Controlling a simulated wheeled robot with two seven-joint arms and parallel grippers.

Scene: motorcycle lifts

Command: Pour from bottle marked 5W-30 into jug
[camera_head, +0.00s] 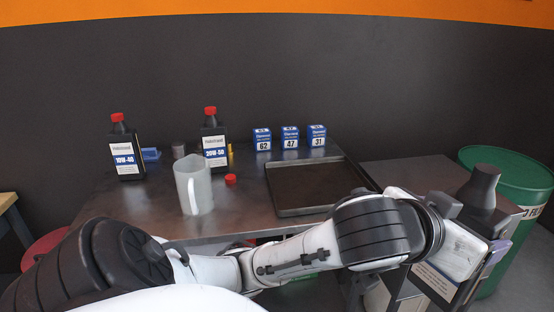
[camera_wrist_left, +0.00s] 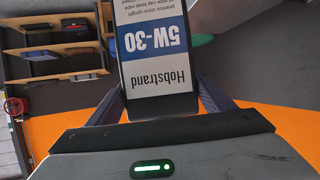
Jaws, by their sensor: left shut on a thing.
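My left gripper (camera_head: 487,248) is shut on the black 5W-30 bottle (camera_head: 482,188), held upright at the right, near the side cabinet. The bottle's neck is bare, with no cap. In the left wrist view its white label reading 5W-30 (camera_wrist_left: 153,42) shows between the fingers. The translucent jug (camera_head: 194,184) stands upright on the metal bench, well to the left of the bottle. Its handle points toward me. A loose red cap (camera_head: 230,179) lies on the bench beside the jug. My right gripper is not in view.
Capped bottles marked 10W-40 (camera_head: 125,152) and 20W-50 (camera_head: 214,143) stand behind the jug. Blue boxes marked 62 (camera_head: 262,140), 47 (camera_head: 290,139) and 31 (camera_head: 317,137) stand behind a dark tray (camera_head: 312,210). A green bin (camera_head: 530,180) is at the far right.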

